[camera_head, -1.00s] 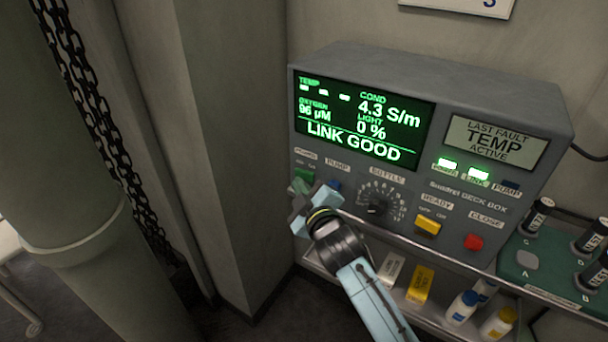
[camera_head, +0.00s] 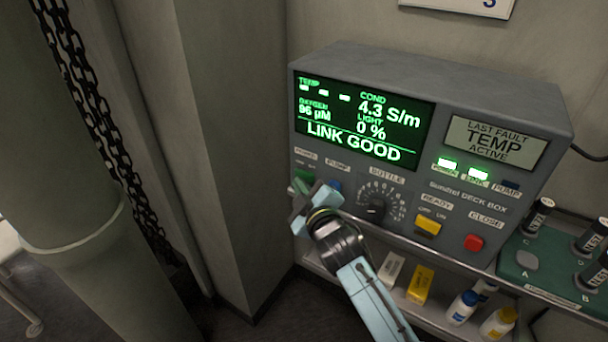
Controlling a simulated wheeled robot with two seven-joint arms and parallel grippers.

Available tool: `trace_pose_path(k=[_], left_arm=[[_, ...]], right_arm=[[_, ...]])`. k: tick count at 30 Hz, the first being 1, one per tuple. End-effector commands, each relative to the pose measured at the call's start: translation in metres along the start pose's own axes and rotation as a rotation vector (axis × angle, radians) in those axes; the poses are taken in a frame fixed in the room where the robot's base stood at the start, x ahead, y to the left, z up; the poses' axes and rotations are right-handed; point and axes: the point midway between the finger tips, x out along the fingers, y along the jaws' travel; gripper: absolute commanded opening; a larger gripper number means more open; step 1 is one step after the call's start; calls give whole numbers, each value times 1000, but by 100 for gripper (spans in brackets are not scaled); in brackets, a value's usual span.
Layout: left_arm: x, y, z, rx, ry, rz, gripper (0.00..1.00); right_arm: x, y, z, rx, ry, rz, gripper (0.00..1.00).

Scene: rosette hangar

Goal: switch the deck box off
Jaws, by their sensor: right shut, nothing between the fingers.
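The grey deck box (camera_head: 540,110) stands on a shelf against the wall. Its screen (camera_head: 360,120) is lit green and reads LINK GOOD. Two green lamps on its front are lit, and the lamp marked PUMP is dark. A green power switch (camera_head: 304,176) is at the lower left of the front, beside a blue pump button (camera_head: 335,184). My right gripper (camera_head: 299,194) is shut and empty just in front of the green switch and partly covers it. I cannot tell whether it touches the switch. My left gripper is not in view.
The bottle dial (camera_head: 376,208), yellow ready switch (camera_head: 428,226) and red close button (camera_head: 473,242) are to the right. A green rack (camera_head: 545,262) of dark bottles stands at the right. A pillar is close on the left.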

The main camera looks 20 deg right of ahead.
Motion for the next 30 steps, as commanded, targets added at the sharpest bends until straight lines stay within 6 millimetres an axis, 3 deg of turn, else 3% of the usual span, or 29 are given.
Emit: trace_pose_path(k=[30], left_arm=[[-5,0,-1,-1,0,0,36]], right_arm=[[7,7,6,-2,-3,2,0]])
